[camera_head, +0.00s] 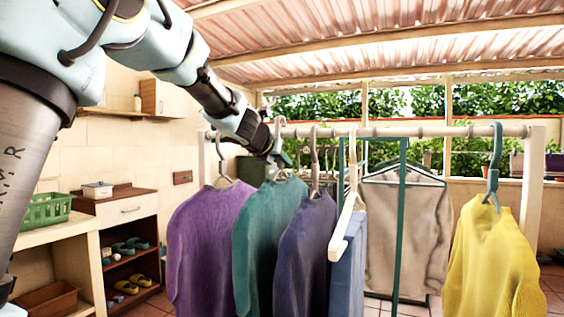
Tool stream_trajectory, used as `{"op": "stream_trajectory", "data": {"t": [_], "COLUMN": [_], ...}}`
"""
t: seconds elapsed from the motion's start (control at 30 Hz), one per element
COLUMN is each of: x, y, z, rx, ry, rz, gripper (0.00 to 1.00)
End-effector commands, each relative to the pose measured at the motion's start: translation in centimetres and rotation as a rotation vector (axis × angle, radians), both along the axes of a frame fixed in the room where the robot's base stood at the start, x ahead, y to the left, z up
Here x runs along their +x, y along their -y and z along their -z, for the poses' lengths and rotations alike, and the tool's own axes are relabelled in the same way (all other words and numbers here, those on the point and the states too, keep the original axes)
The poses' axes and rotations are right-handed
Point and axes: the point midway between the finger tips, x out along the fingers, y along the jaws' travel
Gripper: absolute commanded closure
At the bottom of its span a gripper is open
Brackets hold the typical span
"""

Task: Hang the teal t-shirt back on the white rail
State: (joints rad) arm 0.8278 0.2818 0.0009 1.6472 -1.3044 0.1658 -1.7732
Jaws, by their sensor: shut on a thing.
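The teal t-shirt (268,235) hangs on a hanger between a purple top (208,240) and a dark blue top (305,250). The white rail (420,131) runs across the view. The pale hook of the teal shirt's hanger (279,122) shows at rail height; whether it bears on the rail I cannot tell. My gripper (272,156) is beside this hook, just above the shirt's shoulders, and is shut on the hanger. Its fingertips are mostly hidden behind my wrist.
A white hanger (345,225) with a blue garment, a beige garment (405,235) and a yellow top (490,260) hang further right. The rail between beige and yellow is fairly clear. At left are a shoe shelf (130,250) and a green basket (45,210).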

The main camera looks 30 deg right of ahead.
Motion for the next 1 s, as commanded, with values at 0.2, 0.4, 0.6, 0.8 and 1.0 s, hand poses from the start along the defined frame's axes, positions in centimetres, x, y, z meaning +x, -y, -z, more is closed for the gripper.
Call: {"op": "stream_trajectory", "data": {"t": [0.2,0.4,0.6,0.8,1.0], "x": [0.0,0.0,0.0,0.0,0.0], "y": [0.0,0.0,0.0,0.0,0.0], "z": [0.9,1.9,2.4,2.4,2.4], "rx": [-0.001,-0.001,-0.001,-0.001,-0.001], "ry": [0.001,0.001,0.001,0.001,0.001], "rz": [0.000,-0.001,-0.001,-0.001,0.000], "gripper": [1.00,1.00,1.00,1.00,0.69]}}
